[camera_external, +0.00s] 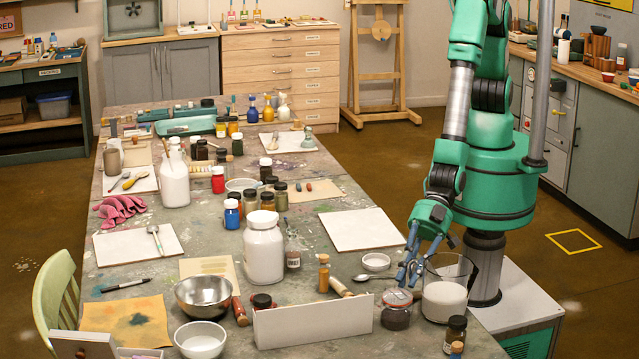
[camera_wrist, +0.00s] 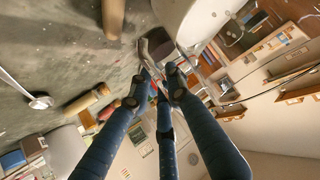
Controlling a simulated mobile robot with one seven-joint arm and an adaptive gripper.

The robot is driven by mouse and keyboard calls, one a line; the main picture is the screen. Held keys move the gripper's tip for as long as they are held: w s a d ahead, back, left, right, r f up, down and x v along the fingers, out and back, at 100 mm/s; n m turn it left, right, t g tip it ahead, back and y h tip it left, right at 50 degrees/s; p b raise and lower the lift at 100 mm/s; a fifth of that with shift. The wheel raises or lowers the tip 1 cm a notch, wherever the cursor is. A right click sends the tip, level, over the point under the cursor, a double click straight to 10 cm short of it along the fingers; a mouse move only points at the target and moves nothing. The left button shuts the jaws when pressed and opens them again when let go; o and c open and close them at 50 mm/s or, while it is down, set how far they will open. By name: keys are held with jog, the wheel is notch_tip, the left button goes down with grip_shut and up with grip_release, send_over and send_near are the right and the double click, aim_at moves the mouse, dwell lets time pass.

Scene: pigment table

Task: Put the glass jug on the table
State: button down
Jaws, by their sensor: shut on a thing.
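The glass jug (camera_external: 446,293) is a clear, wide vessel, white in its lower part. It appears upright at the right edge of the work table (camera_external: 380,335); I cannot tell whether its base touches the tabletop. My gripper (camera_external: 412,268) is at the jug's left side, its blue fingers shut on it, apparently at the handle. In the wrist view, the fingertips of my gripper (camera_wrist: 160,80) come together beside the pale, rounded jug (camera_wrist: 182,18). The exact contact is partly hidden by the fingers.
A dark lidded jar (camera_external: 396,312) stands close left of the jug, with a small white dish (camera_external: 376,262) behind. A brown bottle (camera_external: 455,335) stands in front. A white board (camera_external: 362,230) lies behind.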

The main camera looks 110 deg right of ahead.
jog(key=shift+w+f+b, duration=0.1)
jog(key=shift+f+b, duration=0.25)
dwell(0.3)
jog(key=c, duration=1.6)
grip_release()
jog(key=shift+o, duration=0.3)
jog(key=shift+f, duration=0.2)
jog(key=v, duration=1.2)
jog(key=shift+r, duration=0.2)
jog(key=w+d+r+m+h, duration=0.2)
jog(key=w+d+r, duration=0.4)
jog(key=d+r, duration=0.55)
jog(key=s+d+r+m+h, duration=0.1)
jog(key=d+r, duration=0.5)
jog(key=d, duration=0.3)
jog(key=s+d+r+m+h, duration=0.1)
jog(key=d+r, duration=0.5)
jog(key=d, duration=0.3)
jog(key=s+d+r+m+g+h, duration=0.1)
jog(key=s+d+r, duration=0.4)
jog(key=s+d, duration=0.6)
jog(key=s+d+r+m+g+h, duration=0.1)
jog(key=s+d+r+m+h, duration=0.1)
jog(key=s+d, duration=0.9)
notch_tip(320, 180, up, 3)
jog(key=shift+s+d+f+m+h, duration=0.15)
jog(key=shift+d+m+h, duration=0.25)
jog(key=shift+d+m, duration=0.55)
